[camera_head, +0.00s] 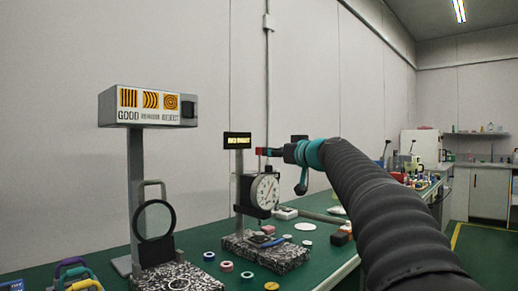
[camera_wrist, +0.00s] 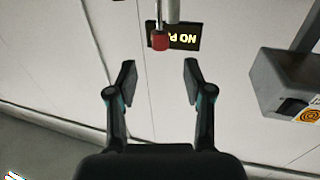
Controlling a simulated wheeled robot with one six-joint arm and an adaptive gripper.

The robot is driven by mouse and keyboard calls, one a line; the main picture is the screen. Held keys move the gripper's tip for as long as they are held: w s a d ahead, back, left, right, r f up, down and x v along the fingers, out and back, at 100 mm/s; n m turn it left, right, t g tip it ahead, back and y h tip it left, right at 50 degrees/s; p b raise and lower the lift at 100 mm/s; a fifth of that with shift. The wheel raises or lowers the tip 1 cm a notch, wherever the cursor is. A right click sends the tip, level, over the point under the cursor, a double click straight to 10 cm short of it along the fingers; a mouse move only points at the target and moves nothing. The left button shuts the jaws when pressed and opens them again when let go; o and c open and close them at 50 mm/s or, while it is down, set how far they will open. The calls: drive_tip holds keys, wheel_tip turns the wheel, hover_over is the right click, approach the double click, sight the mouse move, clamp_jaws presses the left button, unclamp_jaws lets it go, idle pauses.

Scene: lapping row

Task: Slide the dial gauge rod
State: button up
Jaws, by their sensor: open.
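The dial gauge (camera_head: 264,191) has a round white face and is mounted on a stand with a granite-patterned base (camera_head: 262,250). Its rod has a red cap at the top (camera_head: 262,151), just left of my gripper in the head view. In the wrist view the red cap (camera_wrist: 160,41) on a thin metal rod is ahead of my gripper (camera_wrist: 160,76), centred between the fingers and beyond their tips. The fingers are open and apart, with nothing between them. In the head view the fingers are small and partly hidden by my arm.
A dark sign with yellow letters (camera_head: 237,140) stands beside the rod. A box with orange pattern pictures (camera_head: 150,106) stands on a post at left, above a round magnifier (camera_head: 154,220). Small discs and rings lie on the green bench (camera_head: 215,277). A wall is close behind.

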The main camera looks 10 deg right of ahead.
sight(261, 151)
drive_tip(key=p+x, duration=0.3)
drive_tip(key=x, duration=0.6)
drive_tip(key=shift+w+a+p, duration=0.15)
drive_tip(key=shift+w+p, duration=0.05)
drive_tip(key=shift+p, duration=0.15)
clamp_jaws()
